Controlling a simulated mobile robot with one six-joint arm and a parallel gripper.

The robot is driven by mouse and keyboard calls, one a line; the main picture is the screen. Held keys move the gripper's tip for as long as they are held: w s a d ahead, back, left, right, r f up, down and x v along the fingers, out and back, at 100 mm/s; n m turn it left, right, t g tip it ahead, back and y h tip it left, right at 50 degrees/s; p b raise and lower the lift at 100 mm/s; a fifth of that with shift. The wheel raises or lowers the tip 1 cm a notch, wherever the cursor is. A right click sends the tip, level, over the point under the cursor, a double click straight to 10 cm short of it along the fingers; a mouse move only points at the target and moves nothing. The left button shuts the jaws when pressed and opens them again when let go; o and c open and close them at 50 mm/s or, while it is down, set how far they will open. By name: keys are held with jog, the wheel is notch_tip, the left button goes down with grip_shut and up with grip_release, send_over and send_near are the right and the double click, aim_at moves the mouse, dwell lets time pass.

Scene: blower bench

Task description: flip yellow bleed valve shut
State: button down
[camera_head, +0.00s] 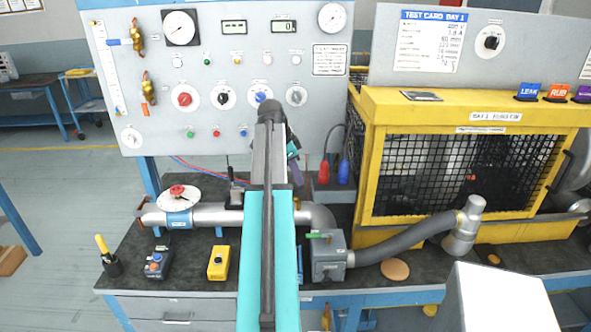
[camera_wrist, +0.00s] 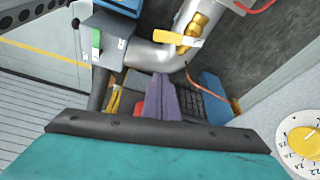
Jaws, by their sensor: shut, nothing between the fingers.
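The yellow bleed valve shows in the wrist view as a brass body with a yellow lever (camera_wrist: 179,40), on the silver pipe (camera_wrist: 150,57) near the top. The lever lies nearly level across the picture; I cannot tell whether the valve is open or shut. In the head view my arm hides this valve. My gripper (camera_wrist: 164,84) is shut and empty, its purple fingers below the lever in the wrist view and apart from it in the picture. In the head view the gripper (camera_head: 296,170) shows only partly, beside my arm above the bench pipe.
The gauge panel (camera_head: 110,75) stands behind, with blue and orange valve levers at its left. A yellow mesh guard (camera_head: 400,100) stands right. A grey box (camera_head: 328,262) with a green lever joins the pipe to a hose (camera_head: 410,240). Red and blue plugs (camera_head: 343,172) stand near my gripper.

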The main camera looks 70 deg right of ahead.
jog(key=f+p, duration=0.1)
jog(key=w+f+p, duration=0.1)
jog(key=f, duration=0.1)
jog(key=a+f+p, duration=0.1)
jog(key=f, duration=0.1)
jog(key=shift+w+a+f, duration=0.1)
jog(key=shift+w, duration=0.3)
dwell(0.5)
jog(key=shift+w+a+f+b, duration=0.1)
jog(key=shift+w+a+b, duration=0.25)
jog(key=shift+w+a, duration=0.2)
jog(key=shift+w, duration=0.05)
jog(key=shift+d, duration=0.1)
jog(key=shift+s+d, duration=0.5)
jog(key=shift+d, duration=0.05)
